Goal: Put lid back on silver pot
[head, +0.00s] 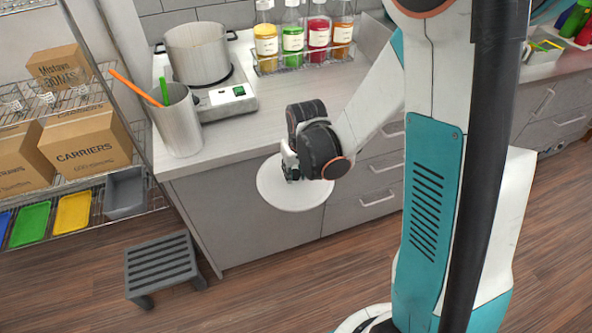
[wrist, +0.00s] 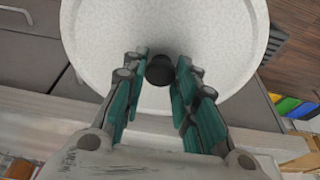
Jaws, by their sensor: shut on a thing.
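The silver pot (head: 198,56) stands open on a small hot plate at the back left of the counter in the head view. The lid is a pale round disc (head: 292,196) in front of the counter's drawers, clear of the counter. The lid (wrist: 105,42) fills the top of the wrist view, with a dark knob (wrist: 160,70) at its middle. My gripper (head: 291,172) is at the lid's knob, its teal-padded fingers (wrist: 160,82) shut on it from both sides. The fingertips partly hide in the head view behind the wrist.
A metal container (head: 178,122) with orange and green sticks stands at the counter's left corner, in front of the hot plate (head: 226,97). A rack of colored bottles (head: 305,55) stands right of the pot. The counter front between them is clear. A grey step stool (head: 160,266) is on the floor.

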